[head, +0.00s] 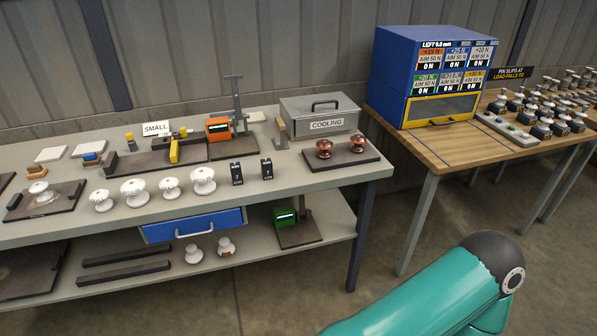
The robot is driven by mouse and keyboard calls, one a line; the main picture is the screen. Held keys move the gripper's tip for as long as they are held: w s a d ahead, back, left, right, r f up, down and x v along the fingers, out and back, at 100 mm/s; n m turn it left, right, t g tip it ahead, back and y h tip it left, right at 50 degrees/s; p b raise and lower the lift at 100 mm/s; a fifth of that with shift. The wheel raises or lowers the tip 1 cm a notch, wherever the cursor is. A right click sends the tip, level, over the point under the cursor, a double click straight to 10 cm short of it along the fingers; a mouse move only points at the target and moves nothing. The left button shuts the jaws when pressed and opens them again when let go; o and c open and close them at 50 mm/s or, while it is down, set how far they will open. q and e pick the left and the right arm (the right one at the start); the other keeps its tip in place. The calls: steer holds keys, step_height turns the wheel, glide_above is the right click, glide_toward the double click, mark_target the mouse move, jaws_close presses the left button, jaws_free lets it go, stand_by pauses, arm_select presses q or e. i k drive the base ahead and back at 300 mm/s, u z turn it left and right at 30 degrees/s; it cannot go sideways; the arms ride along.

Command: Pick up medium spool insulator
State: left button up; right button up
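Several white ribbed insulators stand in a row along the front of the grey bench: a small one (101,201) at the left end, a wider one (135,193), another small one (169,188) and a tall wide one (203,181) at the right end. They stand apart. I cannot tell which, if any, is the medium spool. Two small white insulators with brownish bases, a left one (194,254) and a right one (226,247), stand on the lower shelf. Two glossy brown insulators, one left (324,149) and one right (358,142), stand on a dark plate. Neither gripper is in view.
The grey bench (325,190) also bears a grey COOLING box (325,115), an orange-headed gauge (218,128) and two black blocks, left (236,173) and right (267,168). A blue drawer (194,224) hangs beneath. A wooden table (440,148) with a blue cabinet (410,60) stands right. My teal arm link fills the lower right.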

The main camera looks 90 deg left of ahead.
mark_target(134, 188)
steer(key=z, duration=0.55)
steer(key=i, duration=0.25)
steer(key=u, duration=3)
steer(key=i, duration=0.35)
steer(key=u, duration=1.95)
steer(key=k, duration=0.5)
steer(key=u, duration=0.55)
steer(key=i, duration=1.55)
steer(key=z, duration=0.5)
